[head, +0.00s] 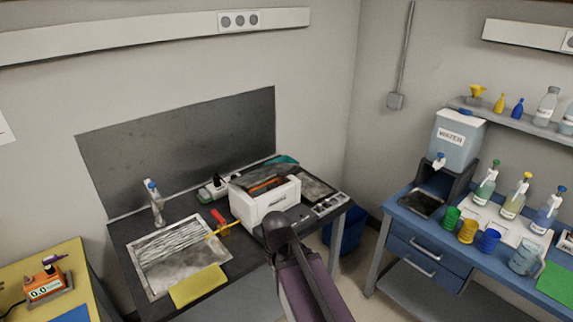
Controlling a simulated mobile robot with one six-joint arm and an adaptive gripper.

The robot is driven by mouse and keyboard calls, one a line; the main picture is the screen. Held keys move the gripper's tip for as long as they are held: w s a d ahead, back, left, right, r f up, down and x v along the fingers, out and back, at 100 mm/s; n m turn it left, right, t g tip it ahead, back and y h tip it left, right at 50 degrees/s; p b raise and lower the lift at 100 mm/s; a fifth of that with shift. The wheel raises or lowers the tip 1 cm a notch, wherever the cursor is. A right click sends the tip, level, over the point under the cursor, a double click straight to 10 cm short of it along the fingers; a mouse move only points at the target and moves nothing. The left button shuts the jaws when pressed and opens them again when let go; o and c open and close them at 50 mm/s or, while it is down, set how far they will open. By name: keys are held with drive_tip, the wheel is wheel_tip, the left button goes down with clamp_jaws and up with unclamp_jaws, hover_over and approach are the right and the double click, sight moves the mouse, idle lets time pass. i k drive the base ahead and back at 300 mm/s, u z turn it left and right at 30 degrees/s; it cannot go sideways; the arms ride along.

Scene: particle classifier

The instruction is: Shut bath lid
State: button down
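The bath is a white box (268,204) on the dark bench, in the middle of the head view. Its top is open and something orange shows inside. A dark panel that looks like its lid (266,175) stands tilted up at the back of the box; its hinge cannot be made out. My purple arm comes up from the bottom edge and ends in a dark rounded joint just in front of the bath. My gripper's fingers do not show. Whether any part of my arm touches the bath cannot be told.
Left of the bath are a sink (160,289) with a tap (155,203), a yellow cloth (198,286) and a red-and-yellow tool (219,221). A white plug unit (213,190) stands behind. At right, a blue bench (405,237) holds bottles and a water tank (455,139).

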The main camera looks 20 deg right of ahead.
sight(247, 181)
drive_tip(key=z, duration=0.05)
drive_tip(key=i, duration=1)
drive_tip(key=u, duration=0.05)
